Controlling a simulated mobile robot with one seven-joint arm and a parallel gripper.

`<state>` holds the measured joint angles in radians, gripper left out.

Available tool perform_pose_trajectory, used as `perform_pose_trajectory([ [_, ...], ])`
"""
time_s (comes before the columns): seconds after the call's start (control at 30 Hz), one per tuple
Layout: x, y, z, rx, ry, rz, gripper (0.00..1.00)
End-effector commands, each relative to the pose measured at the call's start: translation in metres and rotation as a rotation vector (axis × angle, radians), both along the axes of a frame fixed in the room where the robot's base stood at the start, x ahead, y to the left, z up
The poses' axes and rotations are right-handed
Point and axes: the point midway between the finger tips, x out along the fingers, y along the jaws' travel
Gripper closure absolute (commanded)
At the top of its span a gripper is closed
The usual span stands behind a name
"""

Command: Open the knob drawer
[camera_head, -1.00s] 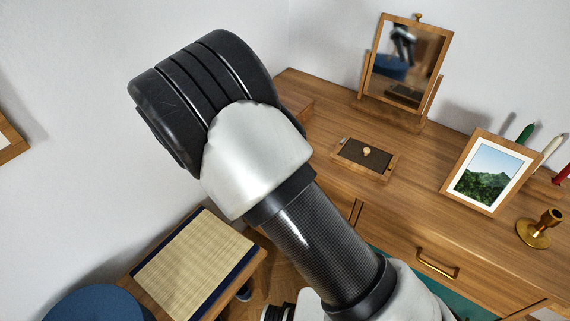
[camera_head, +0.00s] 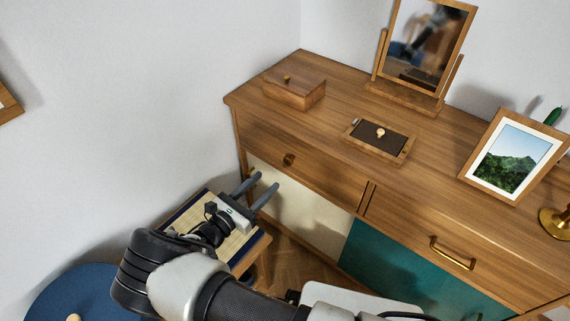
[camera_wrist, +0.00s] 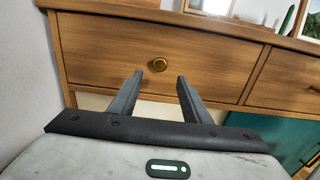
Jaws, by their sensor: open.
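The knob drawer (camera_head: 318,172) is the left drawer of a wooden dresser, and its front sits flush. Its small round knob (camera_head: 288,159) is dark bronze in the head view; in the wrist view the knob (camera_wrist: 159,64) looks brassy. My gripper (camera_head: 262,184) is open and empty, in front of the dresser and a little below and left of the knob in the head view. In the wrist view my two fingers (camera_wrist: 157,76) point toward the drawer front, with the knob seen between and just beyond their tips. The fingers do not appear to touch it.
The right drawer has a brass bar handle (camera_head: 452,253). Below are a cream door (camera_head: 300,207) and a teal door (camera_head: 400,265). A wooden box (camera_head: 295,91), tray (camera_head: 380,139), mirror (camera_head: 420,45) and picture frame (camera_head: 515,155) stand on top. A mat-topped stool (camera_head: 245,245) is under my gripper.

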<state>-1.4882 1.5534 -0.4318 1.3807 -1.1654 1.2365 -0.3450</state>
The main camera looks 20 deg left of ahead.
Motion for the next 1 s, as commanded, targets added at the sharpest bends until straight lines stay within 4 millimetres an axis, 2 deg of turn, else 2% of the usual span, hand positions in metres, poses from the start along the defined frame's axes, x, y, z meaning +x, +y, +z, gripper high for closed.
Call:
perform_pose_trajectory([
  [0.03,0.011,-0.006,-0.001,0.000,-0.001,-0.004,0.56],
  [0.3,0.065,-0.028,-0.001,0.000,-0.001,-0.004,0.56],
  [0.5,0.091,-0.038,-0.001,0.002,0.000,-0.002,0.56],
  [0.7,0.102,-0.042,0.000,0.002,0.000,-0.001,0.56],
  [0.93,0.102,-0.043,0.000,0.001,0.001,-0.001,0.56],
  [0.97,0.102,-0.043,0.000,0.001,0.001,-0.001,0.58],
  [1.0,0.102,-0.042,0.000,0.001,0.001,-0.001,0.65],
])
